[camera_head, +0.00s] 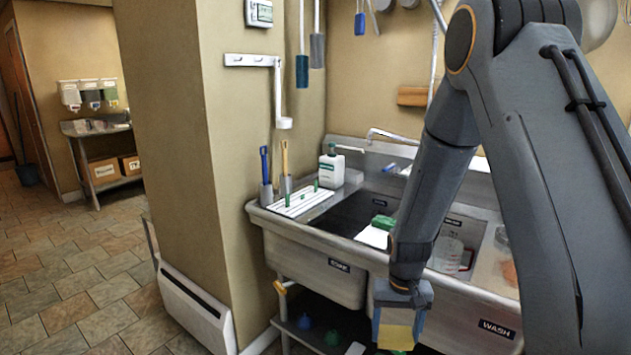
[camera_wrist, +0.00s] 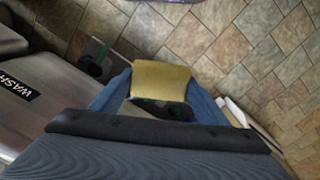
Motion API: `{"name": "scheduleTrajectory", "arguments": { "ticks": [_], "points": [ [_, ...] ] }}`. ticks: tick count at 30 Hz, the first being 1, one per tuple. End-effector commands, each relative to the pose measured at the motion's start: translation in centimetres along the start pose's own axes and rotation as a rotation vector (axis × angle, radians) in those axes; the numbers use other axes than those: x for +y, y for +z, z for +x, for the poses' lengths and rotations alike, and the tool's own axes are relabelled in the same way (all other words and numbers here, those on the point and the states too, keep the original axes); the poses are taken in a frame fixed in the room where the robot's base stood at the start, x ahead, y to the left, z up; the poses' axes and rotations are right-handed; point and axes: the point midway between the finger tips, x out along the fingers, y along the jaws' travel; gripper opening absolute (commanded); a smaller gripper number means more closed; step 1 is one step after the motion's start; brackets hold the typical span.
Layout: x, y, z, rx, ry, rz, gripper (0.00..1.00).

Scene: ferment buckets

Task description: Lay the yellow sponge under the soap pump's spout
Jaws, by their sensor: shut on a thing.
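My gripper (camera_head: 399,318) hangs low in front of the sink and is shut on the yellow sponge (camera_head: 396,336). In the wrist view the sponge (camera_wrist: 160,81) sits between the two blue fingers, with the tiled floor beyond it. The soap pump (camera_head: 331,167) is a white bottle with a green label and a dark green top. It stands upright on the left end of the sink's back ledge, and its spout (camera_head: 350,149) points right. The sponge is well apart from the pump, lower and nearer to me.
The steel sink (camera_head: 318,272) has a front wall between my gripper and the pump. A white ribbed drainboard (camera_head: 298,203) and brushes in holders (camera_head: 266,191) are left of the pump. A faucet (camera_head: 390,135) is right of it. A clear jug (camera_head: 446,254) stands in a basin.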

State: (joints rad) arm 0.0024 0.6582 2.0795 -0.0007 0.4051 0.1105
Motion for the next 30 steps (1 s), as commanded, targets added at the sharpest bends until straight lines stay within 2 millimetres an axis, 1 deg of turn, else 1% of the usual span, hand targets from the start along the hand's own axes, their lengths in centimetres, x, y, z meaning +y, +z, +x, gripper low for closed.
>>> {"name": "scheduleTrajectory", "arguments": {
  "ticks": [1, 3, 7, 10, 30],
  "points": [
    [0.1, 0.6, 1.3, -0.005, 0.0, -0.03, 0.47],
    [0.1, 1.0, 2.6, -0.004, 0.0, -0.067, 0.47],
    [0.1, 1.4, 3.9, 0.0, 0.0, -0.105, 0.47],
    [0.1, 1.4, 4.1, 0.002, 0.0, -0.115, 0.47],
    [0.1, 1.4, 4.0, 0.002, 0.0, -0.113, 0.47]
  ]
}}
